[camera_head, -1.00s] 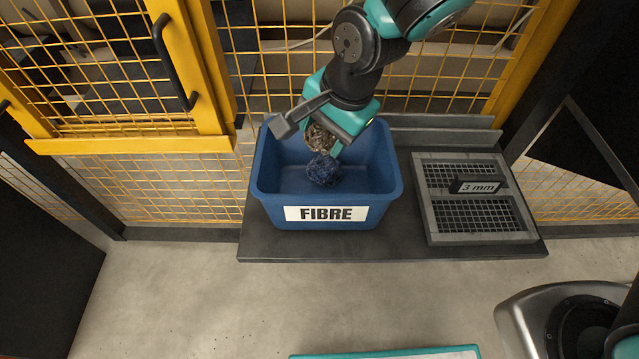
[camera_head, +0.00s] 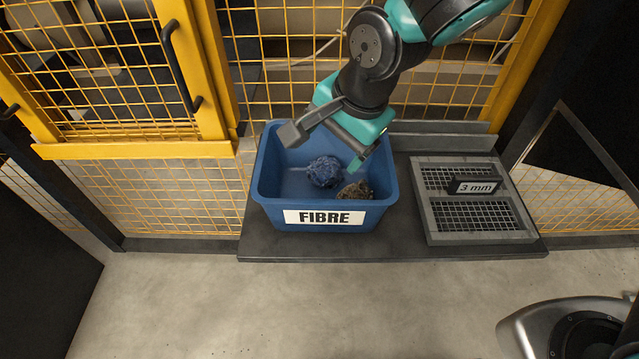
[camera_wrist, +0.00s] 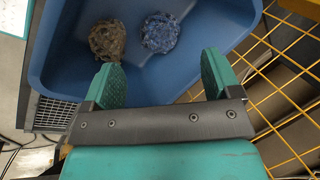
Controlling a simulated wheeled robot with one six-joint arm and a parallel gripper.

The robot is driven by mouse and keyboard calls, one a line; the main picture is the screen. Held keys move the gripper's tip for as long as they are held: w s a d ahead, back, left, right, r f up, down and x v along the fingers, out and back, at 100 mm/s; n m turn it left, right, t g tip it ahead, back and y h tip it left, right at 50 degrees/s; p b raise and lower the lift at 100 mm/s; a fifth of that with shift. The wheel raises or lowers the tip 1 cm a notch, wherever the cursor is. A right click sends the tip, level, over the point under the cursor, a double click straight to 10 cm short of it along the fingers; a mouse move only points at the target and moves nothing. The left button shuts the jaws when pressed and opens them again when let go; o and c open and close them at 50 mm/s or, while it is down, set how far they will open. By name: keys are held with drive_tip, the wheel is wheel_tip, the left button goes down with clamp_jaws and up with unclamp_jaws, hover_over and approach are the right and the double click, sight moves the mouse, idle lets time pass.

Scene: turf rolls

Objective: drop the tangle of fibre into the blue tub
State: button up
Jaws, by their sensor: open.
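The blue tub (camera_head: 270,190) with a FIBRE label stands on a dark bench. A brown tangle of fibre (camera_head: 355,191) lies inside it near the front right. A blue tangle (camera_head: 324,171) lies beside it, near the middle of the tub. The wrist view also shows the brown tangle (camera_wrist: 108,39), the blue tangle (camera_wrist: 160,33) and the tub (camera_wrist: 60,65). My gripper (camera_head: 330,150) is above the tub's back right part, open and empty. In the wrist view its green fingertips (camera_wrist: 160,78) are apart, with nothing between them.
A grey sieve frame (camera_head: 430,210) with a 3 mm tag (camera_head: 475,187) sits on the bench (camera_head: 400,246) right of the tub. A yellow mesh fence (camera_head: 190,180) stands behind.

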drive_tip(key=p+v, duration=0.1)
drive_tip(key=v, duration=0.5)
drive_tip(key=shift+r, duration=0.25)
drive_tip(key=shift+d, duration=0.1)
